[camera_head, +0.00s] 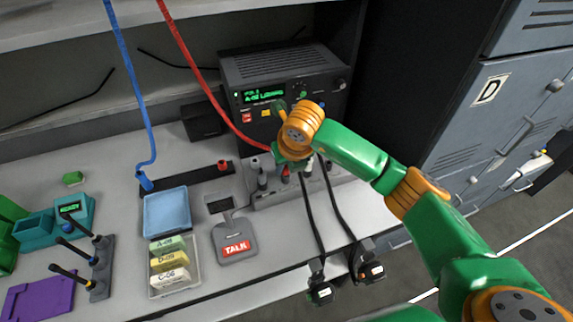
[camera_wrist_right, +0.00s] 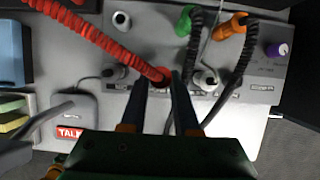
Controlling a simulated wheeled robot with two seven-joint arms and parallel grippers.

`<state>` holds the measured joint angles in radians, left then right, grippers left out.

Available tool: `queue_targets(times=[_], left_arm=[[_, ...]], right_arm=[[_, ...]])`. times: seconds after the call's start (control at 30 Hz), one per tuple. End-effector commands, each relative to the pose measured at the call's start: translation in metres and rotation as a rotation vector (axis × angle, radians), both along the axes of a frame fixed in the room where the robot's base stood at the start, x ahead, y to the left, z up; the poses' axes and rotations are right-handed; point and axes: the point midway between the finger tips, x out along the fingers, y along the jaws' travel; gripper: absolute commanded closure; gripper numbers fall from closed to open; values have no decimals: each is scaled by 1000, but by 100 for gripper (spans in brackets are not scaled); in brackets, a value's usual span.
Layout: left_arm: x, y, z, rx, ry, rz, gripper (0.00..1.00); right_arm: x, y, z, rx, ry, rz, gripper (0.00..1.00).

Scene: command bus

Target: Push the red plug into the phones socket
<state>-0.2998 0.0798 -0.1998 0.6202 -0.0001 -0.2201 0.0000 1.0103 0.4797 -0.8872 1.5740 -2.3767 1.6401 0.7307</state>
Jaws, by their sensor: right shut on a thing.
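The red plug (camera_wrist_right: 160,76) sits between the fingertips of my right gripper (camera_wrist_right: 158,84), which is shut on it above the grey jack panel (camera_wrist_right: 255,100). Its red coiled cable (camera_wrist_right: 100,35) runs to the upper left. In the head view, my right gripper (camera_head: 290,165) is low over the panel, and the red cable (camera_head: 205,85) leads down to it. The gripper hides most of the plug and what is beneath it. I cannot read the panel labels, so I cannot tell which socket is phones, or whether the plug touches one. My left gripper is not in view.
Grey plugs or jacks (camera_wrist_right: 207,80) flank the fingers, and black coiled cords (camera_wrist_right: 238,65) lie to their right. A black radio (camera_head: 290,80) stands behind. The TALK pedal (camera_head: 235,240), blue tray (camera_head: 167,212) and card box (camera_head: 175,268) are to the left.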

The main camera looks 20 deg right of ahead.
Motion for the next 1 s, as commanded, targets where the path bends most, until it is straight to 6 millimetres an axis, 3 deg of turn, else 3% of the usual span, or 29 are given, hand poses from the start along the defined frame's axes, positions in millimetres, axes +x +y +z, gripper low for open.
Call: queue_targets(times=[1.0], left_arm=[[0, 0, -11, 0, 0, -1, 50]], right_arm=[[0, 0, -9, -1, 0, 0, 100]])
